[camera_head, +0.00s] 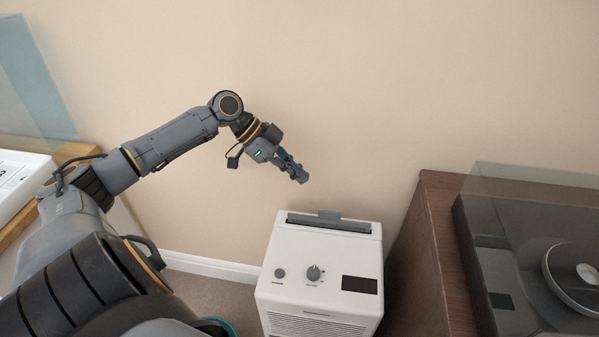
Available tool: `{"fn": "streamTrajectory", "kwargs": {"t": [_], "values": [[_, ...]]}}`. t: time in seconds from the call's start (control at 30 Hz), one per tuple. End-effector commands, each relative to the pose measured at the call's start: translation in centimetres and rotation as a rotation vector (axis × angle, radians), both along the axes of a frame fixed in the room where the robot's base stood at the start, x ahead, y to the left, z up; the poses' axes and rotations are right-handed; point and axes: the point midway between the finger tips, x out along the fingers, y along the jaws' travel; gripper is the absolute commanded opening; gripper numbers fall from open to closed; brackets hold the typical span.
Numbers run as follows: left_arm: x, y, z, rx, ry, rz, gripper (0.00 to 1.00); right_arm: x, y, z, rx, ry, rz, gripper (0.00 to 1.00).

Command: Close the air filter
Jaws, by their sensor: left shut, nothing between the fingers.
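The air filter unit (320,262) is a white box on the floor against the wall, between two pieces of furniture. Its top has a knob, a small button and a dark display panel. A dark slot with a grey tab (329,215) runs along its back top edge; I cannot tell from here whether it is fully closed. My left gripper (302,177) is shut and empty, held in the air above and slightly left of the unit's back edge, apart from it. My right gripper is not in view.
A wooden cabinet (437,240) stands close on the right, bearing a turntable (530,270) with a clear cover. At the left is a wooden surface with a white device (20,180). The wall (380,90) is close behind; carpet shows left of the unit.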

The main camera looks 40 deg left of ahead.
Motion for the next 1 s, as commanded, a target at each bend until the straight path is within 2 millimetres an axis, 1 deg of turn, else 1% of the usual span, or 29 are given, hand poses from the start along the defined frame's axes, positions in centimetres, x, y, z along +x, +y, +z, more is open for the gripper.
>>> {"fn": "streamTrajectory", "kwargs": {"t": [0.1,0.33,0.4,0.5,0.6,0.7,1.0], "values": [[1.1,-1.7,-1.8,-0.003,-0.004,-0.001,0.00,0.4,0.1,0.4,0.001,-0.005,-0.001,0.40],[2.9,-4.6,-5.3,-0.004,-0.004,0.001,0.00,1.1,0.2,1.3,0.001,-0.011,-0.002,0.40],[2.9,-4.6,-6.6,-0.002,0.001,0.004,0.00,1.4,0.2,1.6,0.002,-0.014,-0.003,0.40],[2.8,-4.5,-8.0,-0.001,0.001,0.004,0.00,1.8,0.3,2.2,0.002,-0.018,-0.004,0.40],[2.8,-4.5,-8.9,0.000,0.001,0.005,0.00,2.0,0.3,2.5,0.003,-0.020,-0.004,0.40],[2.8,-4.5,-9.3,0.000,-0.001,0.004,0.00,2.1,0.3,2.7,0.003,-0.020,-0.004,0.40],[2.8,-4.5,-9.4,0.000,-0.001,0.004,0.00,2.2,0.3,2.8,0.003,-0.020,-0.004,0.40]]}}
